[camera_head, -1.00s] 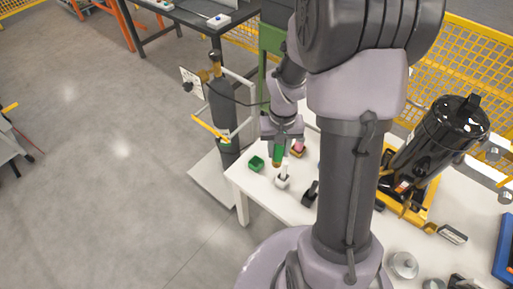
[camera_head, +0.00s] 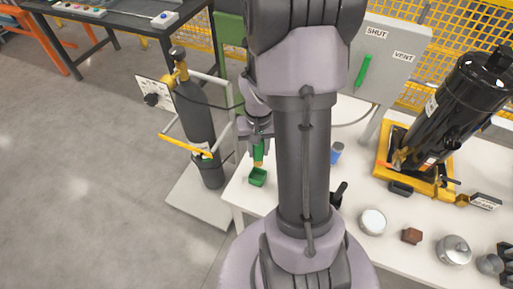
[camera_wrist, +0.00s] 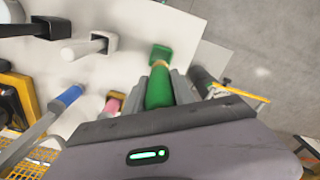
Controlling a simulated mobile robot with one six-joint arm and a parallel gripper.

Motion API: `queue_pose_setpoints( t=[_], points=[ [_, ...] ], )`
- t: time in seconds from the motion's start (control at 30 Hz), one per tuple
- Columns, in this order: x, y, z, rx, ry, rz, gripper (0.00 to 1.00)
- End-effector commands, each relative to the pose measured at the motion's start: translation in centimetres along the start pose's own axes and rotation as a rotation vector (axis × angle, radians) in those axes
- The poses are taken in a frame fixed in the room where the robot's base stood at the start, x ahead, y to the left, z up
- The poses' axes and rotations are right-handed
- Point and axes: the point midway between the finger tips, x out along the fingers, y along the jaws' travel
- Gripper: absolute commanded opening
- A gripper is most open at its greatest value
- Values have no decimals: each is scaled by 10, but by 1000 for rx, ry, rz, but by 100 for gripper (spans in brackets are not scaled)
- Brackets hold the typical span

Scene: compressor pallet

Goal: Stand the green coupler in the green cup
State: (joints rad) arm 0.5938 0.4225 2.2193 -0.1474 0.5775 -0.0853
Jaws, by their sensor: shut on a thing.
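The green coupler (camera_head: 258,152) hangs roughly upright in my gripper (camera_head: 259,143), with a brass-coloured lower end. In the wrist view the grey jaws (camera_wrist: 161,86) are shut on both sides of the green coupler (camera_wrist: 158,90). The green cup (camera_head: 258,180) stands on the white table near its left corner, directly below the coupler in the head view. The green cup (camera_wrist: 161,52) also shows just beyond the brass end in the wrist view. I cannot tell whether that end is above the rim or just inside it.
A white holder (camera_wrist: 103,40) and a black holder (camera_wrist: 57,27) stand beside the cup. A pink piece (camera_wrist: 113,103) and a blue-ended piece (camera_wrist: 68,95) are nearby. A gas cylinder (camera_head: 197,115) on a trolley stands left of the table. My arm hides the table's middle.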

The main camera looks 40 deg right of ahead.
Motion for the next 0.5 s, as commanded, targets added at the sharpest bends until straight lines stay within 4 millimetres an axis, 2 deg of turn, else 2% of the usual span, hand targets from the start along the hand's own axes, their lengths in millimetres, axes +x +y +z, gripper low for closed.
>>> queue_pose_setpoints(
  t=[0.17,0.5],
  points=[
    [10,0,0,-1,0,0,0],
    [47,0,0,-1,0,0,0]
  ],
)
